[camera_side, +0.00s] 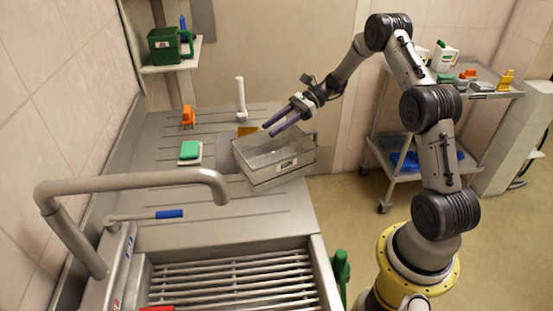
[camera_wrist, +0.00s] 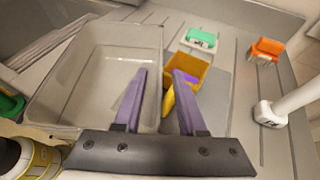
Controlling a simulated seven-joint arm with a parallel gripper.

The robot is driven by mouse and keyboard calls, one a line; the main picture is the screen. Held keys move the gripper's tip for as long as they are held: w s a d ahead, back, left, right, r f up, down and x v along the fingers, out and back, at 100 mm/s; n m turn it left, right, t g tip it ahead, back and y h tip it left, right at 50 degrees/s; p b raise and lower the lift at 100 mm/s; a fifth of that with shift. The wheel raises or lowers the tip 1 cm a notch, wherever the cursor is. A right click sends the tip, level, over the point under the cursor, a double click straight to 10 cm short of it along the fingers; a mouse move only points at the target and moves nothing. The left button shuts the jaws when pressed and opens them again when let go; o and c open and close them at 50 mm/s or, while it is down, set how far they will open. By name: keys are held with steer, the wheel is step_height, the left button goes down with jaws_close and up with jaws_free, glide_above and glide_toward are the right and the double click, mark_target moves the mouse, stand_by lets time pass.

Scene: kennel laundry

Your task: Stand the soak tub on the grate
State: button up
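The soak tub (camera_side: 277,177) is a grey open box with a white label on its side. It is at the right edge of the counter, beyond the sink, and looks slightly angled. In the wrist view the tub (camera_wrist: 88,88) fills the left side and looks empty. The grate (camera_side: 230,284) is a set of metal bars over the sink in the foreground. My gripper (camera_side: 266,130) is at the tub's far rim. Its purple fingers are apart in the wrist view (camera_wrist: 161,72), with the tub's right wall between them in the picture. I cannot tell whether they touch it.
A yellow container (camera_wrist: 190,72) with something purple inside stands beside the tub. A green-and-white brush (camera_side: 190,151), an orange brush (camera_side: 188,116) and a white upright post (camera_side: 240,98) are on the counter.

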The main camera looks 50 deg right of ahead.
steer(key=shift+x, duration=0.9)
jaws_close()
stand_by(0.7)
